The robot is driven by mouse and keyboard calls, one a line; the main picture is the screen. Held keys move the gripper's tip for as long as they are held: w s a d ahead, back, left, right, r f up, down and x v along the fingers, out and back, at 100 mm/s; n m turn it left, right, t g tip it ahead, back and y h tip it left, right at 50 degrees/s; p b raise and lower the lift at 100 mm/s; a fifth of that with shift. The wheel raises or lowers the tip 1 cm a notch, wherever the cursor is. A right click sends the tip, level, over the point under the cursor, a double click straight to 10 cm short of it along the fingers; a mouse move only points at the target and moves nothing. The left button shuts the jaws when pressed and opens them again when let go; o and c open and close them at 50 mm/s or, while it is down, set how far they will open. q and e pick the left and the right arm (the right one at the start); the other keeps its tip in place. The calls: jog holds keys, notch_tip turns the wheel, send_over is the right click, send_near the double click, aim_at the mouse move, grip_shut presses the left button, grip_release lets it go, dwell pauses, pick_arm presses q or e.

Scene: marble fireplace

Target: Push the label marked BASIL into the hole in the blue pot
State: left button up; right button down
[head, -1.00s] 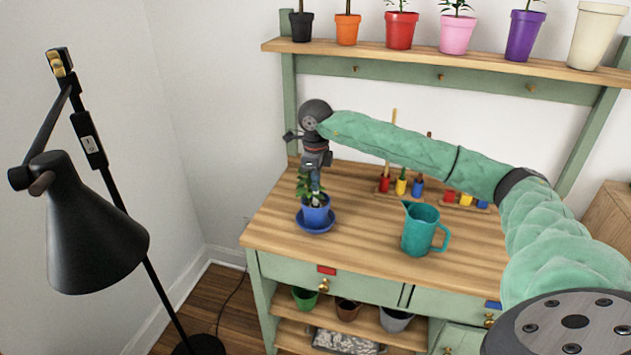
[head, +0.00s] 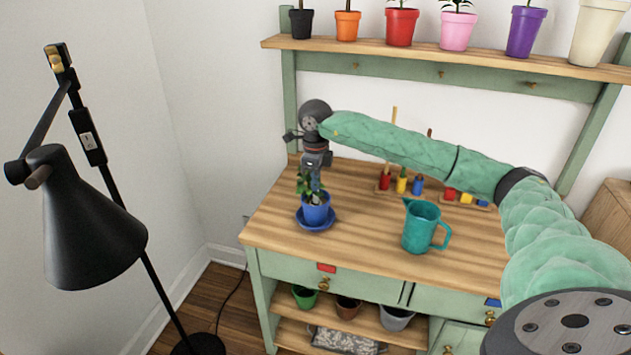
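The blue pot (head: 317,213) holds a leafy green plant (head: 303,186) and stands on a blue saucer (head: 316,226) at the left part of the bench top. My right gripper (head: 314,188) points down right above the pot, with its fingers at the plant and the pot's rim. The fingertips are too small and partly hidden, so I cannot tell whether they are open or shut. The BASIL label and the hole in the pot cannot be made out. My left gripper is not in view.
A teal jug (head: 421,228) stands on the bench (head: 350,247) right of the pot. Small colored tools (head: 402,184) stand in a rack behind. A black lamp (head: 92,222) stands at the left. Potted plants line the shelf (head: 440,55) above. The bench's front left is clear.

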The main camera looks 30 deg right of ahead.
jog(key=shift+f+b, duration=0.35)
jog(key=shift+f, duration=0.05)
dwell(0.4)
jog(key=c, duration=1.6)
grip_release()
jog(key=shift+o, duration=0.2)
jog(key=shift+r, duration=0.2)
jog(key=shift+r+p, duration=1)
jog(key=shift+r, duration=1.35)
